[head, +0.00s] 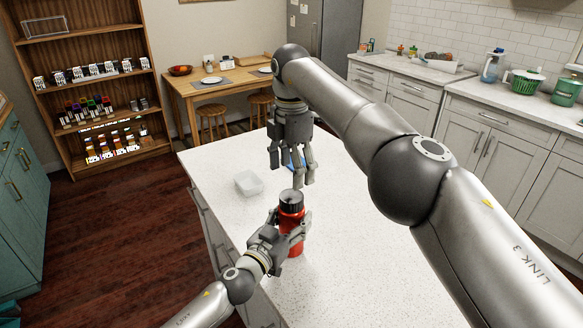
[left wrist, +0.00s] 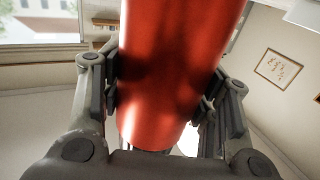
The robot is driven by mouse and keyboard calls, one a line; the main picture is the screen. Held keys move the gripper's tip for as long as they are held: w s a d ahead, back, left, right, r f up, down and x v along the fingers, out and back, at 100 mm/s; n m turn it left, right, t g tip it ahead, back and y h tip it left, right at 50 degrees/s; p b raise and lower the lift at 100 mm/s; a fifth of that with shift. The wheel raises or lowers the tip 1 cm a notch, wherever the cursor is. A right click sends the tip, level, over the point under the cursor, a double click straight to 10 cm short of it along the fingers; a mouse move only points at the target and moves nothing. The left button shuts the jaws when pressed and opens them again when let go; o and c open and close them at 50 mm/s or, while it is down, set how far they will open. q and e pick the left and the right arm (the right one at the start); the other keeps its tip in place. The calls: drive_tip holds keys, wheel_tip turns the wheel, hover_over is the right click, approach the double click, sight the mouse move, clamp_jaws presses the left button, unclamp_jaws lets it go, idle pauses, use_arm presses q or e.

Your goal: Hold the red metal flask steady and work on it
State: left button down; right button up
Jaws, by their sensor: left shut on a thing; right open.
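The red metal flask (head: 292,208) stands upright on the white counter (head: 335,250) in the head view and has a black cap (head: 291,197). My left gripper (head: 287,234) is shut around the flask's body from the lower left. In the left wrist view the flask's red body (left wrist: 175,70) fills the middle, with the fingers of the left gripper (left wrist: 160,100) on both sides of it. My right gripper (head: 291,178) is open and empty above the counter, pointing down, just behind and above the cap. It does not visibly touch the flask.
A clear, shallow container (head: 249,183) lies on the counter left of the right gripper. The counter's front and right parts are clear. A dining table (head: 215,85) and shelves (head: 95,90) stand farther back.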

sight(292, 196)
drive_tip(key=m, duration=0.4)
drive_tip(key=shift+m, duration=0.4)
drive_tip(key=m, duration=0.4)
drive_tip(key=shift+f, duration=4.05)
